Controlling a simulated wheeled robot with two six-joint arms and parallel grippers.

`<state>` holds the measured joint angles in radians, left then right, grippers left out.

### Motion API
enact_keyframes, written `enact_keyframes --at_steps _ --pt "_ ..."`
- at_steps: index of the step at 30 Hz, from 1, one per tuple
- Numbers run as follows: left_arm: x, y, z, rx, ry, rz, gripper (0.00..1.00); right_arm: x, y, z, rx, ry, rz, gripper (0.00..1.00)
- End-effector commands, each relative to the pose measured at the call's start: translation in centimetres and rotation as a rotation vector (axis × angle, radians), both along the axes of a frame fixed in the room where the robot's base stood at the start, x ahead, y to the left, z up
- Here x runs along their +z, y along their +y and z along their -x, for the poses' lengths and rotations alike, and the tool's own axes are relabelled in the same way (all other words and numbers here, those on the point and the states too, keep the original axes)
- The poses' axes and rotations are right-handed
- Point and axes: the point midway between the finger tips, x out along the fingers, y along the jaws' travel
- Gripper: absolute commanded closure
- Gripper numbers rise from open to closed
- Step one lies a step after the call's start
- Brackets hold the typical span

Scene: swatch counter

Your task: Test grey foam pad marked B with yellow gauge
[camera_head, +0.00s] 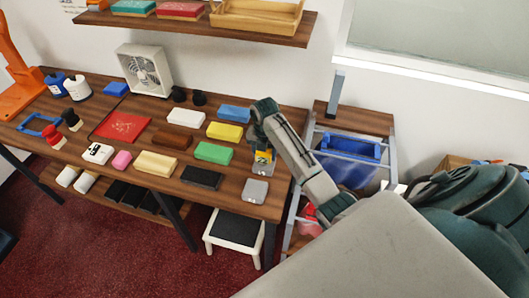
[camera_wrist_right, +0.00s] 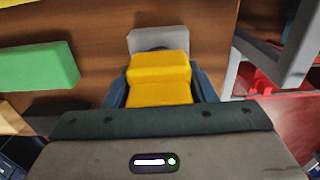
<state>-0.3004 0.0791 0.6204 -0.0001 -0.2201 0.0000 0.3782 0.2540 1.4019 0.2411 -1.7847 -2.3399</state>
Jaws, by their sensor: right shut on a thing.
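My right gripper (camera_head: 263,155) is shut on the yellow gauge (camera_head: 262,167), near the right end of the counter. In the right wrist view the gauge (camera_wrist_right: 160,75) sits between the dark fingers of the gripper (camera_wrist_right: 160,92). A grey pad (camera_head: 255,192) lies on the counter just in front of the gauge in the head view; a small pale mark shows on it, too small to read. In the right wrist view a grey block (camera_wrist_right: 160,38) shows just beyond the gauge, partly covered by it. I cannot tell whether they touch. My left gripper is not in view.
A green block (camera_head: 213,152), a yellow block (camera_head: 224,131) and a black block (camera_head: 201,178) lie left of the gripper on the wooden counter (camera_head: 232,201). A blue bin (camera_head: 350,147) stands on a rack to the right. A white stool (camera_head: 233,230) is below.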

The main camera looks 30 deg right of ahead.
Motion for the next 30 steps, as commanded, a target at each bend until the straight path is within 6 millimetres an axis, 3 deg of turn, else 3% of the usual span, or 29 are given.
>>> enact_keyframes --at_steps 30 --pt "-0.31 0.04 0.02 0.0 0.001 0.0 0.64 -0.89 0.01 0.01 0.0 0.0 0.0 0.68"
